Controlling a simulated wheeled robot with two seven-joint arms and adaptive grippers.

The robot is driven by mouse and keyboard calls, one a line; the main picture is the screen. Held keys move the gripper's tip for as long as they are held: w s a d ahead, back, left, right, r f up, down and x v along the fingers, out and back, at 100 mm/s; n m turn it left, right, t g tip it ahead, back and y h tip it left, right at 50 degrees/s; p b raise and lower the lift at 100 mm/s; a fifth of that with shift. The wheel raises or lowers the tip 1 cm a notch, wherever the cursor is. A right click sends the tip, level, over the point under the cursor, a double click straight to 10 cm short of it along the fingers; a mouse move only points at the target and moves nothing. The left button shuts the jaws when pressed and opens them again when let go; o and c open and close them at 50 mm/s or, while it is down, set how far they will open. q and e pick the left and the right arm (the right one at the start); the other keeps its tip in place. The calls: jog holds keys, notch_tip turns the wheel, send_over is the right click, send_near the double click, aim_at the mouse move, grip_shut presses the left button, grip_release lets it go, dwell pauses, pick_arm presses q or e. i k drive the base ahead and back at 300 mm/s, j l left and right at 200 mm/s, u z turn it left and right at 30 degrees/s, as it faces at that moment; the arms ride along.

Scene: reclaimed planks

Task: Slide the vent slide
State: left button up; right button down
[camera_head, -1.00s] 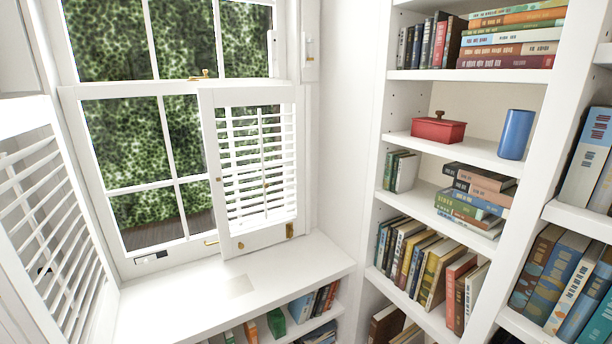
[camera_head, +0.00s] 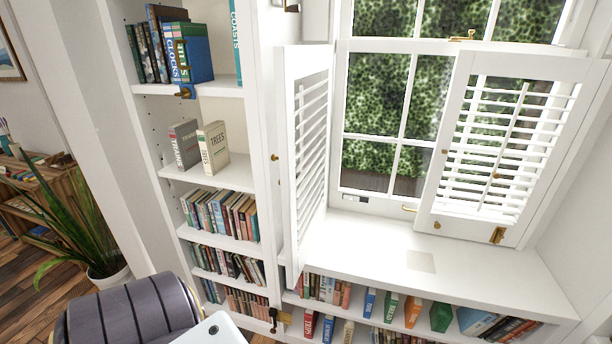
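A small pale fitting with dark slots (camera_head: 355,197) sits low on the window frame at its left end, just above the sill. It looks like the vent slide, but it is too small to tell how far it is slid. The white window (camera_head: 414,112) is behind it, with an open louvred shutter on each side. Neither of my grippers shows in the head view, and nothing touches the fitting.
The left shutter (camera_head: 308,150) stands out into the room left of the fitting. The right shutter (camera_head: 490,150) covers part of the window. Bookshelves (camera_head: 235,178) and a dark padded chair (camera_head: 130,315) are at left.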

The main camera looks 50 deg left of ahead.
aim_at(351, 198)
jog(key=k+j+u, duration=0.15)
jog(key=j, duration=0.55)
jog(key=k+j+u, duration=0.2)
jog(key=j, duration=0.5)
jog(key=j+u, duration=0.15)
jog(key=j, duration=0.55)
jog(key=k+l+u, duration=0.1)
jog(key=l, duration=0.3)
jog(key=k+l+u, duration=0.1)
jog(key=l, duration=0.3)
jog(key=k+l+u, duration=0.1)
jog(key=l, duration=0.25)
jog(key=k+l+u, duration=0.1)
jog(key=l, duration=0.25)
jog(key=k+l+u, duration=0.1)
jog(key=k+l, duration=0.15)
jog(key=i+l, duration=0.15)
jog(key=l, duration=0.2)
jog(key=i+l, duration=0.2)
jog(key=l, duration=0.2)
